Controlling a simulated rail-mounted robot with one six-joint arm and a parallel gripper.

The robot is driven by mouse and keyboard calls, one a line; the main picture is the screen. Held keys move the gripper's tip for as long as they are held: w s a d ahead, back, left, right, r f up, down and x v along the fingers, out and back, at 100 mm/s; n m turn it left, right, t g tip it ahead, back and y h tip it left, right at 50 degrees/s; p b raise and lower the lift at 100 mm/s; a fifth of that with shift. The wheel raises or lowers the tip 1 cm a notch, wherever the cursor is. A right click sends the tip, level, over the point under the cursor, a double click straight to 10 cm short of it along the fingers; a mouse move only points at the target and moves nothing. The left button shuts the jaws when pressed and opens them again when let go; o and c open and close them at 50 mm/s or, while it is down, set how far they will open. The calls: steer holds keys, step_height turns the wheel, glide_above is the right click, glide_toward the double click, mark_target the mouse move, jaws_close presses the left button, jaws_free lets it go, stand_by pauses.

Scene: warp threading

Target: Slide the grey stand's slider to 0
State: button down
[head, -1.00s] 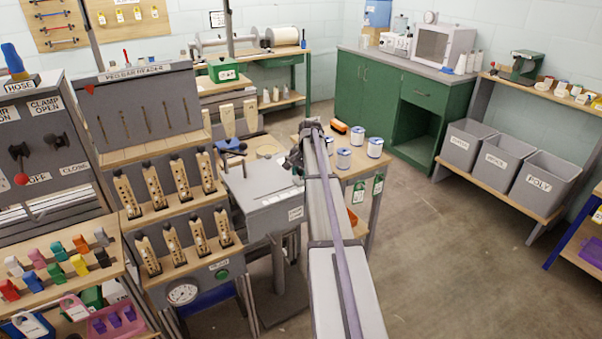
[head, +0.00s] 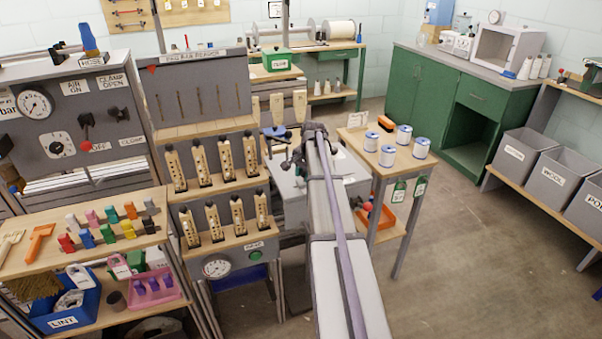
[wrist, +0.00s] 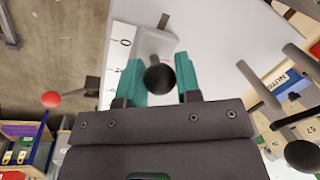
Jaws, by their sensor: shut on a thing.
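The grey stand (head: 290,190) is in the middle of the head view, partly hidden behind my arm. In the wrist view its pale top (wrist: 215,30) carries a white scale strip (wrist: 122,62) with a "0" near its upper end. The slider's round black knob (wrist: 160,78) stands between the two teal fingers of my gripper (wrist: 160,75), which is shut on the slider. The slider's pale body (wrist: 153,42) shows beyond the knob, beside the "0". I cannot tell whether it lines up exactly with the mark. The fingertips are hidden in the head view.
A small table with white-and-blue spools (head: 387,156) stands right of the stand. A rack of wooden pieces (head: 225,155) is to its left. In the wrist view a red-ball lever (wrist: 50,99) is at left and another black knob (wrist: 302,155) at lower right. Floor is clear at right.

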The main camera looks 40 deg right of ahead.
steer(key=shift+a, duration=0.2)
steer(key=c, duration=0.8)
jaws_free()
steer(key=shift+w, duration=0.1)
steer(key=r+p, duration=0.3)
steer(key=s+r+p, duration=0.1)
steer(key=r+p, duration=0.3)
steer(key=s+r+p, duration=0.1)
steer(key=r+p, duration=0.2)
steer(key=shift+d+r+p, duration=0.25)
steer(key=shift+r+p, duration=0.05)
steer(key=shift+p, duration=0.05)
